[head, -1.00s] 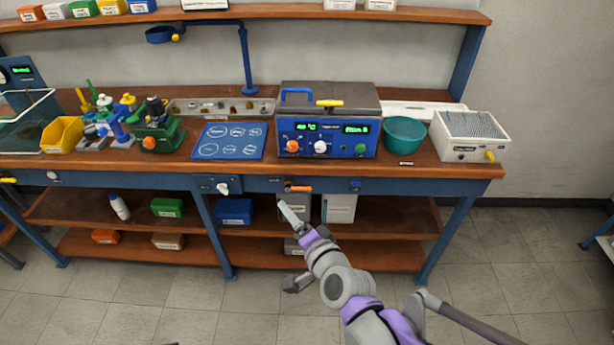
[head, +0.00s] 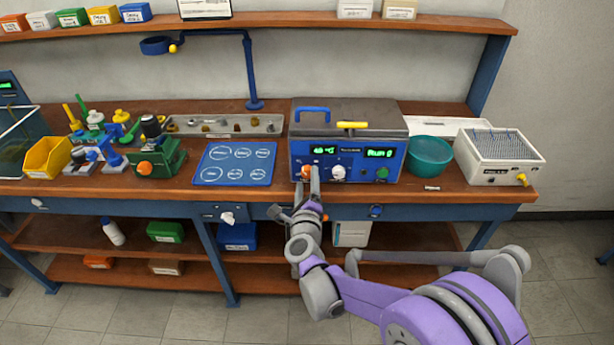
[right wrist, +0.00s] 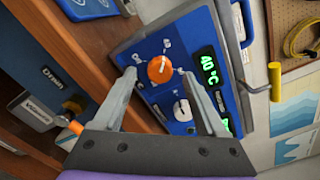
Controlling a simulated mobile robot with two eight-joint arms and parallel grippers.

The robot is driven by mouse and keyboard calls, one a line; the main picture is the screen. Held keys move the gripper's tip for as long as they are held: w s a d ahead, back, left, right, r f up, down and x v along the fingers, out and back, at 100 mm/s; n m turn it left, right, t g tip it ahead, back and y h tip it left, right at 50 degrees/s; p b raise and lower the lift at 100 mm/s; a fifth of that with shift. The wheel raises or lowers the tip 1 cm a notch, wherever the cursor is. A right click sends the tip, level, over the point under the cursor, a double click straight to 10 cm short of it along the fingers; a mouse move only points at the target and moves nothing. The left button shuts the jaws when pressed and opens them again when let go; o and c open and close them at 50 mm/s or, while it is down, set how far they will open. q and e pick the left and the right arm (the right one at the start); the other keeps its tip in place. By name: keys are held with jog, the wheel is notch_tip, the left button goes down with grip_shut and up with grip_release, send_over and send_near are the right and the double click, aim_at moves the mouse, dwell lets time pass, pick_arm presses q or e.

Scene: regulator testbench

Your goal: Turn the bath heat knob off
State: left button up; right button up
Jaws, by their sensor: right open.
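The bath (head: 348,118) is a grey-topped box with a blue front panel and lit green displays on the workbench. Its orange knob (right wrist: 160,69) has a white pointer line and sits on the panel beside a white knob (right wrist: 182,110); which of them is the heat knob I cannot read. My right gripper (right wrist: 168,88) is open, with its fingers pointing at the panel and the orange knob between and just beyond the tips. In the head view the right gripper (head: 310,178) partly covers the orange knob (head: 306,171). My left gripper does not show.
A green knob (head: 382,173) sits on the panel's right. A teal bowl (head: 430,152) and a white box with a pin-covered top (head: 498,152) stand right of the bath. A blue mat (head: 235,164) lies left. The bench edge runs below the panel.

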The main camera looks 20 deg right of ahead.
jog(key=shift+x, duration=1.15)
grip_shut()
